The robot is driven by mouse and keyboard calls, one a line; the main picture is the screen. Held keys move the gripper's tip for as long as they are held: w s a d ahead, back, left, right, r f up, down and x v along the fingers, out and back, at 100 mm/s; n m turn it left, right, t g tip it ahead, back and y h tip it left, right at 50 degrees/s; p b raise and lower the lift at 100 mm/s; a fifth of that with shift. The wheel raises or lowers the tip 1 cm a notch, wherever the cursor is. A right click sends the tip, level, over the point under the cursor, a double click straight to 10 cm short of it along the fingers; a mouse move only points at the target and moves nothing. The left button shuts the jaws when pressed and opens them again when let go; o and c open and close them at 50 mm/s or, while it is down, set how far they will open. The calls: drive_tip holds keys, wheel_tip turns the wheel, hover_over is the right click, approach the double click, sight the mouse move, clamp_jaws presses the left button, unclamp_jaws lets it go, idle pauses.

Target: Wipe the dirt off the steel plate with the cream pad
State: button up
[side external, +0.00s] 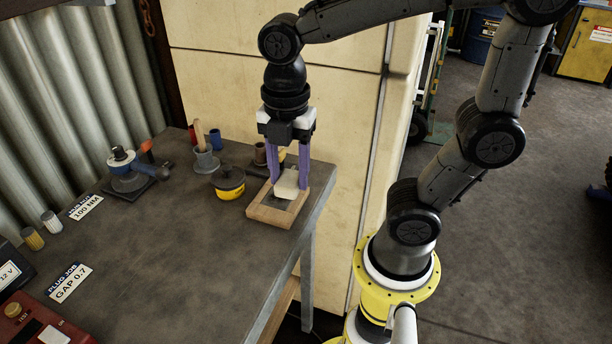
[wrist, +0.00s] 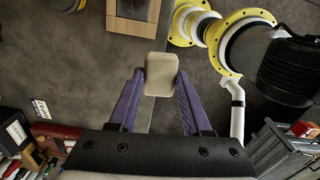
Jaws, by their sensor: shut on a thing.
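My gripper (side external: 289,182) has purple fingers and points down, shut on the cream pad (side external: 286,189). In the wrist view the pad (wrist: 161,74) is a pale rounded block between the fingertips. The steel plate (side external: 274,204) is a dark grey panel set in a wooden frame (side external: 262,215) at the table's right end. In the side view the pad covers part of the plate. In the wrist view the plate (wrist: 132,8) is at the top, cut off by the picture edge, with a gap between frame and pad. I cannot make out dirt on the plate.
A black and yellow lidded pot (side external: 229,184) stands just left of the frame, with several small cups behind. The table's middle (side external: 180,240) is clear. A cream panel (side external: 240,90) rises behind.

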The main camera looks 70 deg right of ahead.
hover_over(272, 208)
wheel_tip(272, 208, down, 3)
drive_tip(key=shift+m, duration=0.5)
drive_tip(key=shift+f, duration=4)
drive_tip(key=shift+d+f, duration=0.2)
drive_tip(key=shift+d, duration=0.6)
clamp_jaws()
drive_tip(key=shift+d, duration=2.6)
drive_tip(key=shift+a, duration=3.4)
wheel_tip(272, 208, up, 8)
drive_tip(key=shift+r, duration=0.15)
